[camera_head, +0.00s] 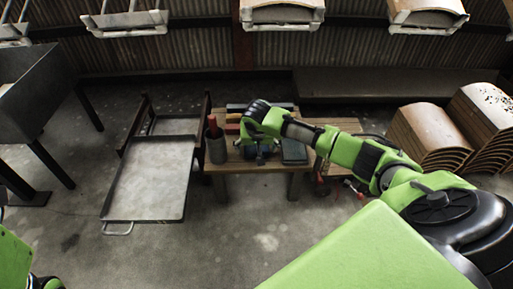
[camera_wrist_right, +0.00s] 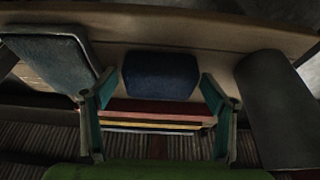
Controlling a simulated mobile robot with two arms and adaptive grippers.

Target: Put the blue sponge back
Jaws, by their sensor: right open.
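The blue sponge (camera_wrist_right: 161,76) is a dark blue block lying on the wooden table (camera_wrist_right: 215,37), in the right wrist view. My right gripper (camera_wrist_right: 157,93) is open, with its two green fingers spread either side of the sponge's near end. I see no finger touching it. In the head view my right gripper (camera_head: 260,155) points down over the table (camera_head: 230,167) and largely hides the sponge. My left gripper is not in view; only a bit of my left arm shows at the bottom left.
A grey cylinder (camera_head: 216,149) with a red-handled item stands left of the gripper. A dark flat case (camera_head: 293,151) lies right of it. Coloured flat pieces (camera_wrist_right: 155,117) lie along the table's back. A metal cart (camera_head: 150,180) stands left; curved panels (camera_head: 430,130) are stacked right.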

